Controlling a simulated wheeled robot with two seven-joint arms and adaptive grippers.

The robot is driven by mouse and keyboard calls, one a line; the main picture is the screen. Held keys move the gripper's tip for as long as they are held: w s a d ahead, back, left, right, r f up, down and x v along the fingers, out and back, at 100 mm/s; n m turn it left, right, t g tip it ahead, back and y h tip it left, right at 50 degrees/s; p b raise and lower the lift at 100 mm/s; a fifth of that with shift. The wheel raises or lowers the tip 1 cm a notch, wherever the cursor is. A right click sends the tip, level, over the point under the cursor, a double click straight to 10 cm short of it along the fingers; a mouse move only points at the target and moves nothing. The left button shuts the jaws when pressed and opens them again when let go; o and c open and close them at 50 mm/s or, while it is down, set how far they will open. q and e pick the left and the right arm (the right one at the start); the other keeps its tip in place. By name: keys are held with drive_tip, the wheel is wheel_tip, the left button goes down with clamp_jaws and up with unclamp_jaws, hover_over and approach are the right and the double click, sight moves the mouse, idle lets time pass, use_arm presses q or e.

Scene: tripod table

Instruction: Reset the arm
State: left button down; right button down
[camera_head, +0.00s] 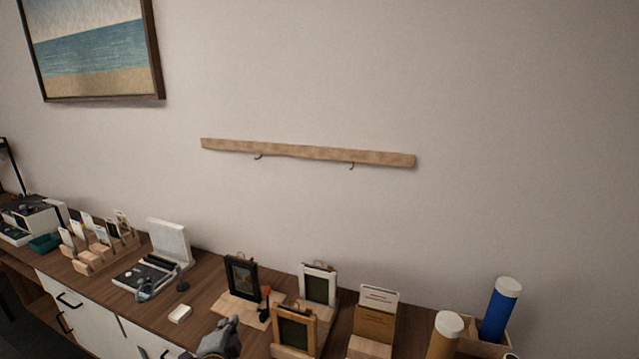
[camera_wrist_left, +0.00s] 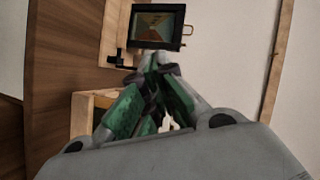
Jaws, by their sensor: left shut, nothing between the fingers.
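My left gripper (camera_head: 234,322) is at the bottom of the head view, above the front of the wooden cabinet top (camera_head: 208,272). In the left wrist view its green-padded fingers (camera_wrist_left: 153,62) come together and are shut, with nothing held. A black picture frame (camera_head: 242,277) stands on a light wooden board just behind the gripper. The frame also shows beyond the fingertips in the left wrist view (camera_wrist_left: 157,26). A wooden frame (camera_head: 295,327) stands to the right of the gripper. My right gripper is not seen.
A white frame (camera_head: 318,284), a card holder (camera_head: 374,322), a tan tube (camera_head: 444,336) and a blue tube (camera_head: 499,310) stand to the right. An open white case (camera_head: 167,244) and card racks (camera_head: 103,244) are left. A hook rail (camera_head: 310,153) hangs on the wall.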

use_arm(q)
drive_tip(key=s+d+f+n+g+h, duration=0.1)
drive_tip(key=s+f+n+g, duration=0.25)
drive_tip(key=s, duration=0.55)
drive_tip(key=s+f+n+g, duration=0.3)
drive_tip(key=s+n+g, duration=0.1)
drive_tip(key=s, duration=0.4)
drive_tip(key=s+d+f+n+g+h, duration=0.1)
drive_tip(key=s+f+n+g, duration=0.25)
drive_tip(key=s, duration=0.55)
wheel_tip(320, 180, down, 32)
drive_tip(key=s+g, duration=0.1)
drive_tip(key=s, duration=0.1)
drive_tip(key=s+a+f, duration=0.2)
drive_tip(key=s+f, duration=0.8)
drive_tip(key=s, duration=0.1)
drive_tip(key=s+a+f+g, duration=0.1)
drive_tip(key=s+a+f, duration=0.1)
drive_tip(key=s+f, duration=0.8)
drive_tip(key=shift+s, duration=1)
